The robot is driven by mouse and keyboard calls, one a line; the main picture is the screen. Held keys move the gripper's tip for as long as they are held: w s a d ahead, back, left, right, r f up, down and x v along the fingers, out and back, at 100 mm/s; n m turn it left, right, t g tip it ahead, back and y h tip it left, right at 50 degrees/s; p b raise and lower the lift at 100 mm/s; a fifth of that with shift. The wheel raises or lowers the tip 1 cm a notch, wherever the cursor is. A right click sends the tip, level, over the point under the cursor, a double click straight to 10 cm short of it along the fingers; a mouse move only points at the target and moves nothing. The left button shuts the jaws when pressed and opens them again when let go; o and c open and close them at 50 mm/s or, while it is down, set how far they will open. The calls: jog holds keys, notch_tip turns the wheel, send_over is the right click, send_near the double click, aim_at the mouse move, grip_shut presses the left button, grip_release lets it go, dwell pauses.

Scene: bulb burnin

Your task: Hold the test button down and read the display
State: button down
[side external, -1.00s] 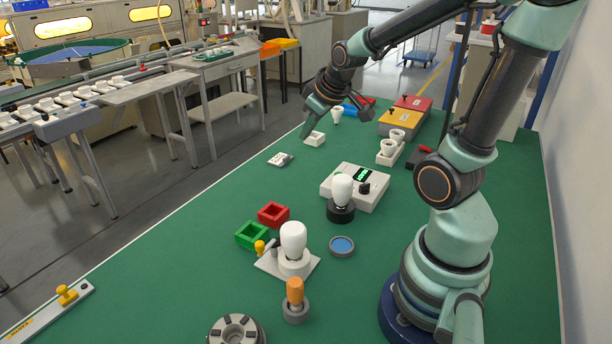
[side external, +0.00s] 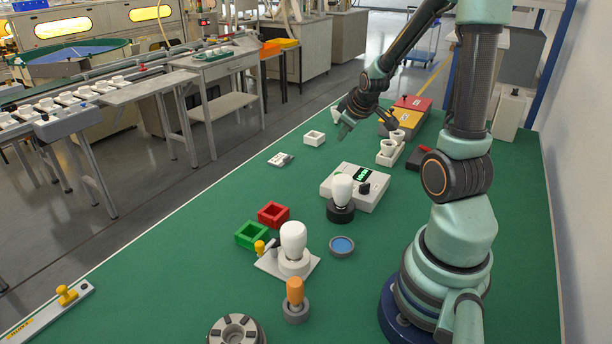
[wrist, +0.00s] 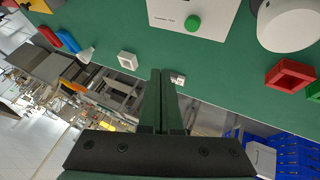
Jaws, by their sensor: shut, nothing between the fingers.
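The white tester box (side external: 340,190) stands mid-table, with a lit green display (side external: 363,174) too small to read and a black knob (side external: 366,188). A white bulb (side external: 342,186) stands upright in a black base at its front. In the wrist view, a white panel (wrist: 165,14) carries a round green button (wrist: 192,22).
White cups in a holder (side external: 389,155) stand behind the box at right. Red and green square trays (side external: 273,215), a large bulb on a plate (side external: 293,245) and a blue-topped disc (side external: 342,245) lie in front. Green tabletop left of the box is mostly clear.

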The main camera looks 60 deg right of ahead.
jog(key=shift+f, duration=4.3)
jog(key=shift+f, duration=0.4)
jog(key=shift+s+f, duration=0.1)
jog(key=shift+f, duration=0.35)
dwell(0.5)
jog(key=shift+r, duration=0.9)
jog(key=shift+r, duration=2.5)
